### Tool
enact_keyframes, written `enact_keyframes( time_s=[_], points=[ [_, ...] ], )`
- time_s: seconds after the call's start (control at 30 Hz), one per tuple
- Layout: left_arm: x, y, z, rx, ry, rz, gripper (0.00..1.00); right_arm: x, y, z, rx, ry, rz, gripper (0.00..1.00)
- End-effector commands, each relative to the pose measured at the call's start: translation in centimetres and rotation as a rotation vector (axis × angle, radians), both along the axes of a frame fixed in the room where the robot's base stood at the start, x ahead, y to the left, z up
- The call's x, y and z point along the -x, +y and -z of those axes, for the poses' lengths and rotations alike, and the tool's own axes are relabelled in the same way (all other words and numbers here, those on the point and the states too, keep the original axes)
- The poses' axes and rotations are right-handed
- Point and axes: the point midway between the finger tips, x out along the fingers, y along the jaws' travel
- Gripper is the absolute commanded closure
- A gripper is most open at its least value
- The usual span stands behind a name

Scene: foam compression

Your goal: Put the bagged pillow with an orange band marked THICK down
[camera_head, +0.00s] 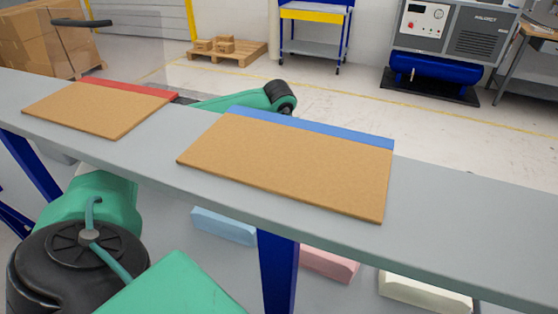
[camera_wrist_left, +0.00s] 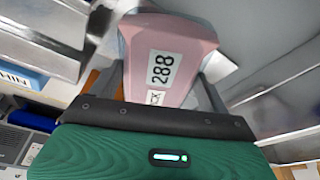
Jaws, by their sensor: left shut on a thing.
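A pink bagged pillow (camera_wrist_left: 178,38) fills the top middle of the left wrist view. It has a white label reading 288 and a smaller, partly hidden label ending in what looks like CK. A bit of orange (camera_wrist_left: 96,76) shows beside it, mostly hidden. My left gripper (camera_wrist_left: 166,75) is shut on this pillow, a finger on each side. In the head view, a pink block (camera_head: 328,263) shows below the table; I cannot tell if it is the same pillow. Neither gripper shows in the head view.
The grey table (camera_head: 460,215) carries a brown board with a blue edge (camera_head: 310,128) and one with a red edge (camera_head: 128,88). Both boards are bare. A blue block (camera_head: 224,226) and a cream block (camera_head: 424,291) show below the table. The table's right part is clear.

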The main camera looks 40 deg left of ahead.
Motion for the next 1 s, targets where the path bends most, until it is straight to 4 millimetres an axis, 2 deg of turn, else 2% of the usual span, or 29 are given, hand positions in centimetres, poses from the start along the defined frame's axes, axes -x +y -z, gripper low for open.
enact_keyframes(
  time_s=[0.1, 0.33, 0.57, 0.93, 0.97, 1.0],
  points=[
    [0.0, -0.1, 1.7, 0.001, 0.001, 0.000, 0.40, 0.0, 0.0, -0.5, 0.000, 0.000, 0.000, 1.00],
    [0.0, -0.1, 3.4, 0.001, 0.001, 0.000, 0.40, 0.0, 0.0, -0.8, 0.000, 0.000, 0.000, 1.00],
    [0.1, 0.0, 6.6, 0.001, 0.002, 0.000, 0.40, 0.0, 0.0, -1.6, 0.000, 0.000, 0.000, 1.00],
    [0.0, 0.0, 7.3, 0.000, -0.001, 0.000, 0.40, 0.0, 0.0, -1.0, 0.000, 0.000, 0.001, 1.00],
    [0.0, 0.0, 7.2, 0.000, -0.001, 0.000, 0.17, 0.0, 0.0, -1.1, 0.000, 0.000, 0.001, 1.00],
    [0.0, 0.0, 7.1, 0.000, -0.001, 0.000, 0.09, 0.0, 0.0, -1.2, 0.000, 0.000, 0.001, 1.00]
  ],
)
